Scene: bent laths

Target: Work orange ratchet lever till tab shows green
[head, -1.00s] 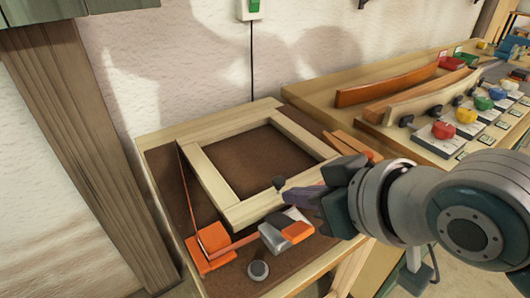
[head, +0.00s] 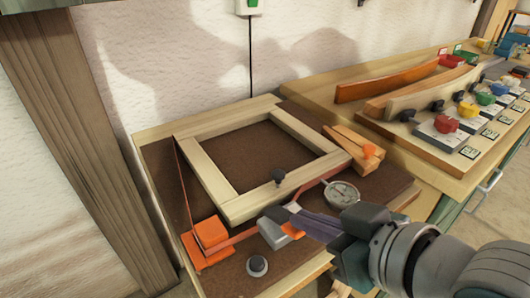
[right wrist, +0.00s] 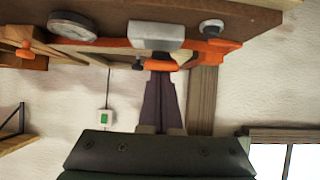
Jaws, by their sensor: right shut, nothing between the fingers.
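The grey ratchet (head: 270,232) sits on the red strap at the front of the wooden frame (head: 211,185). Its orange lever (head: 293,232) is partly covered by my right gripper (head: 297,219). The right gripper's purple fingers are together and empty, with their tips at the lever. In the right wrist view the ratchet (right wrist: 157,36) and lever (right wrist: 162,65) lie just beyond the fingertips (right wrist: 160,76); I cannot tell whether they touch. A round dial gauge (head: 342,194) sits to the right of the ratchet. I make out no green tab. My left gripper is out of view.
An orange corner block (head: 208,240) holds the strap at left. A dark-topped knob (head: 257,265) stands in front of the ratchet, another dark knob (head: 279,176) on the frame. A wooden clamp piece (head: 352,147) lies at right, beside a bench with coloured knobs (head: 445,124).

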